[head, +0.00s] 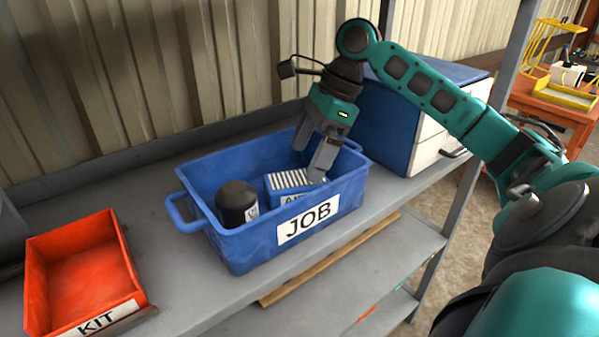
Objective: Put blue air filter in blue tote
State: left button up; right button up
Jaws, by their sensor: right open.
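The blue tote (239,244) with a JOB label stands on the grey metal shelf. Inside it, the blue air filter (288,197), with a white pleated top and a partly hidden label, sits right of a black cylinder (237,203). My right gripper (309,162) reaches down into the tote's right side, just right of and behind the filter. Its jaws are open, with one finger in front close to the filter's right end; I cannot tell if they touch. The filter's right end is partly hidden by that finger. My left gripper is not in view.
An orange-red KIT bin (85,274) stands on the shelf at the left. A blue and white drawer cabinet (388,124) stands right of the tote, close to my right arm. A corrugated wall is behind. The shelf between bin and tote is clear.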

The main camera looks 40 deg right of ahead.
jog(key=v, duration=0.5)
jog(key=shift+d+r, duration=0.1)
jog(key=shift+r, duration=0.1)
dwell(0.4)
